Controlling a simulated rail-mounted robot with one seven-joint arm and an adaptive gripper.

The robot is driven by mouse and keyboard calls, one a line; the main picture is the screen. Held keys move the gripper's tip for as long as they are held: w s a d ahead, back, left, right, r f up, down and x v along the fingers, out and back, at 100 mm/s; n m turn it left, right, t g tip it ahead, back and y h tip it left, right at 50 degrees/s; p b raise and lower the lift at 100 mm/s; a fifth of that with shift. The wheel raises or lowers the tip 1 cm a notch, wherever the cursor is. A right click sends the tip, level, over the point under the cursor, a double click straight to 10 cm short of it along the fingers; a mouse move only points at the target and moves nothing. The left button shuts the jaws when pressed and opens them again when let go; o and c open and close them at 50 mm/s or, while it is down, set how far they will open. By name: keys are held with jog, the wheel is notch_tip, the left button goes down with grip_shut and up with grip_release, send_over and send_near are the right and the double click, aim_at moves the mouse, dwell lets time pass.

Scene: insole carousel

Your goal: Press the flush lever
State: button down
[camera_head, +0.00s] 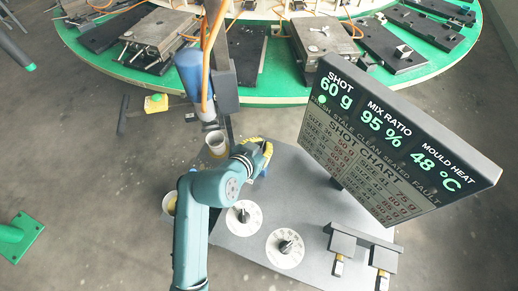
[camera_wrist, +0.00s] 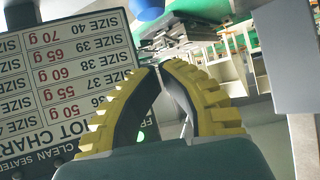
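My gripper (camera_head: 262,150) is over the back edge of the grey console, near the foot of the dispensing post. In the wrist view my gripper (camera_wrist: 160,66) has its two yellow ribbed fingertips together, with nothing seen held between them. I cannot tell for sure which part is the flush lever. Two yellow-tipped parts, a left one (camera_head: 339,266) and a right one (camera_head: 382,281), hang below grey housings at the console's front right. A small dark arm (camera_head: 190,117) sticks out left of the post. My gripper touches none of these visibly.
A tilted display (camera_head: 400,140) stands right of my gripper, with a green light by FRESH. Two dials (camera_head: 244,217) (camera_head: 285,248) are on the console. A cup (camera_head: 216,144) is left of my gripper. The blue-bodied dispenser (camera_head: 193,75) and green carousel (camera_head: 270,92) are behind.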

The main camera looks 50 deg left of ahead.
jog(key=shift+w+a+f, duration=0.1)
jog(key=shift+w+f, duration=0.1)
jog(key=shift+f, duration=0.55)
jog(key=shift+w+a+f, duration=0.1)
jog(key=shift+w+f, duration=0.1)
jog(key=shift+f, duration=0.5)
jog(key=shift+w+a+f, duration=0.1)
jog(key=shift+w+f, duration=0.1)
jog(key=shift+f, duration=0.55)
jog(key=shift+s+f, duration=0.1)
